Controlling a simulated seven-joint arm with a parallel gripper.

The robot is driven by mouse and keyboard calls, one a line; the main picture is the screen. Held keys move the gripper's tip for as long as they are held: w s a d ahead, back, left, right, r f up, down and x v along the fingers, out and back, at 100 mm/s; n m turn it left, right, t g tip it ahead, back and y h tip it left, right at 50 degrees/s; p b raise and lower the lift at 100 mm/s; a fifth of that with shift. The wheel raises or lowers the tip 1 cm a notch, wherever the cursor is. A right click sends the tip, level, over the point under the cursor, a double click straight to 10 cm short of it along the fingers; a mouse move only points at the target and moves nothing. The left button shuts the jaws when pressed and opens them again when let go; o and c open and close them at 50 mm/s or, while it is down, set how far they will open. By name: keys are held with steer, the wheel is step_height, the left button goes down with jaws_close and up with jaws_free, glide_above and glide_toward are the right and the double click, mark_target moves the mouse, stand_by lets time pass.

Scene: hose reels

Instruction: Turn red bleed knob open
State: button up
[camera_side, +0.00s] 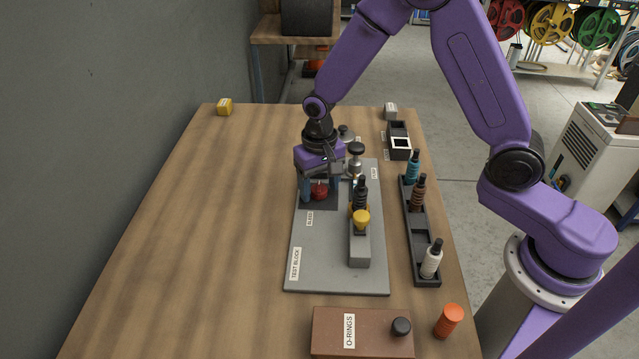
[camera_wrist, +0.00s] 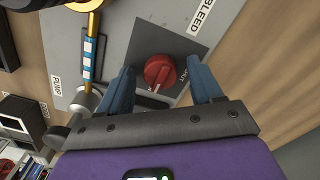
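The red bleed knob (camera_side: 320,191) sits on a dark square plate on the grey test block (camera_side: 318,262), beside the label BLEED. In the wrist view the round red knob (camera_wrist: 159,70) has a pale line on it that points toward the bottom of the picture. Small lettering beside it is partly cut off by a finger. My gripper (camera_side: 320,197) is over the knob, pointing down. Its two blue fingers stand apart, one on each side of the knob, with gaps visible in the wrist view (camera_wrist: 162,68). I cannot tell how far down they reach.
To the right stand a dark-topped metal knob (camera_side: 355,150) and a yellow-capped fitting (camera_side: 361,220). A black rack (camera_side: 422,262) of small bottles lies further right. A brown O-RINGS box (camera_side: 335,340) and an orange cylinder (camera_side: 449,321) are in front.

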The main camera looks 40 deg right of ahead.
mark_target(322, 192)
step_height(322, 192, up, 18)
steer(key=shift+f, duration=0.25)
stand_by(0.4)
steer(key=shift+s, duration=0.1)
steer(key=s+d+f+n, duration=0.1)
steer(key=s+d+n, duration=0.2)
steer(key=s+n, duration=0.4)
steer(key=s+d+f+n, duration=0.2)
steer(key=s+n, duration=0.6)
steer(key=s, duration=1.2)
steer(key=shift+s+d+f, duration=0.2)
steer(key=shift+s+d, duration=0.2)
steer(key=shift+d, duration=0.85)
